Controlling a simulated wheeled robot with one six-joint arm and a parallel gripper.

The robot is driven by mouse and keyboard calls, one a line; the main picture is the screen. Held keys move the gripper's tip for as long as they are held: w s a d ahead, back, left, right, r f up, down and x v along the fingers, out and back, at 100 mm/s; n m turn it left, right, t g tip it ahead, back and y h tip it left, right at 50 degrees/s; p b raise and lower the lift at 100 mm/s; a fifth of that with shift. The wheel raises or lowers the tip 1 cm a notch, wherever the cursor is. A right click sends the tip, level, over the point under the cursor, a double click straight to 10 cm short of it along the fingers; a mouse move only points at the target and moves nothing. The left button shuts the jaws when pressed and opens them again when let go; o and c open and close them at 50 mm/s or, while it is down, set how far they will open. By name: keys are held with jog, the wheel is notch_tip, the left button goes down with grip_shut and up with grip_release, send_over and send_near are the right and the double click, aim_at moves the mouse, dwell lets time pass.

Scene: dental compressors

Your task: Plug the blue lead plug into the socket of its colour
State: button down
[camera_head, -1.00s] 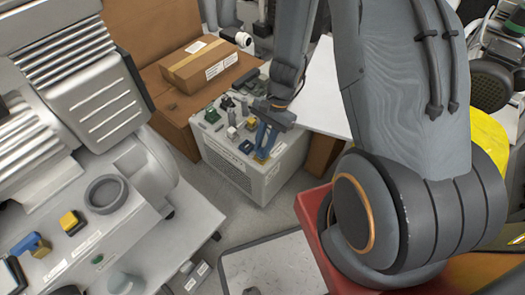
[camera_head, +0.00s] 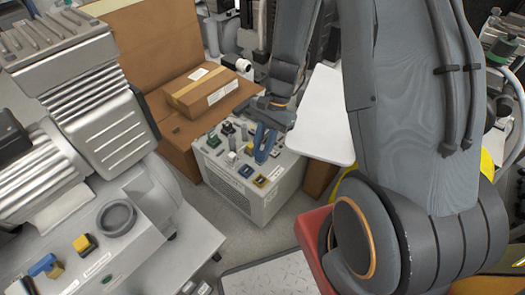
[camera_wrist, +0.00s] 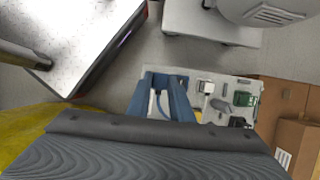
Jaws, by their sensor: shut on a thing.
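My gripper (camera_head: 262,152) hangs over the top of a pale grey box (camera_head: 235,197), its blue fingers pointing down. In the wrist view the two blue fingers (camera_wrist: 165,100) stand apart around a small blue piece (camera_wrist: 161,103), which appears to be the blue lead plug. It is mostly hidden between them, and its tip is not clear. On the box's top, a blue socket (camera_head: 246,171) and a yellow socket (camera_head: 261,181) are near the front edge, below the fingers. A green socket (camera_head: 213,141) is at the left edge. The fingers appear above the panel, not clearly touching it.
Several small fittings crowd the box's top. A cardboard carton (camera_head: 207,92) stands behind it. A white panel (camera_head: 325,115) is right of the gripper.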

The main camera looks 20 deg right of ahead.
jog(key=w+a+f, duration=0.2)
jog(key=w+a, duration=0.1)
jog(key=w, duration=0.2)
jog(key=shift+w+a, duration=0.25)
jog(key=shift+w, duration=0.1)
dwell(0.3)
jog(key=shift+f+b, duration=1.75)
jog(key=shift+f, duration=1.8)
jog(key=shift+f+p, duration=0.2)
jog(key=shift+p, duration=0.15)
